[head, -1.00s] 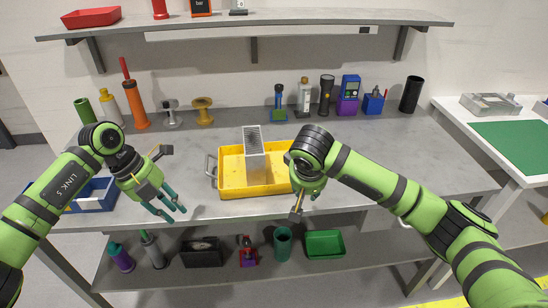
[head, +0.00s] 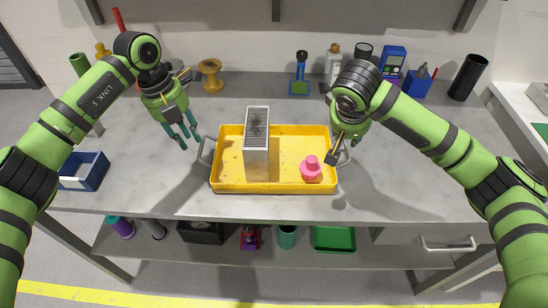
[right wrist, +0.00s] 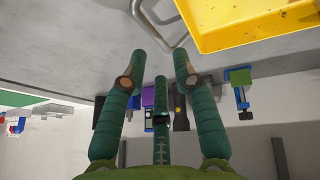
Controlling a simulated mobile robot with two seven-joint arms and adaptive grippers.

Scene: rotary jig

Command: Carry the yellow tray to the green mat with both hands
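The yellow tray (head: 228,180) sits on the grey bench in the head view, with a wire handle at each end. It holds a tall metal box (head: 256,150) and a pink knobbed piece (head: 311,170). My left gripper (head: 186,138) is open and empty, above and left of the tray's left handle (head: 205,152). My right gripper (head: 341,154) is at the tray's right end, partly hiding that handle. In the right wrist view its fingers (right wrist: 160,62) are spread, with the handle (right wrist: 160,28) ahead of their tips, apart from them. The green mat (head: 542,131) shows only at the right edge.
A blue bin (head: 84,170) stands at the bench's left. A yellow spool (head: 210,75), blue-green stand (head: 299,75) and black cylinder (head: 468,78) stand along the back. The bench right of the tray is clear. A gap separates it from the right-hand table.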

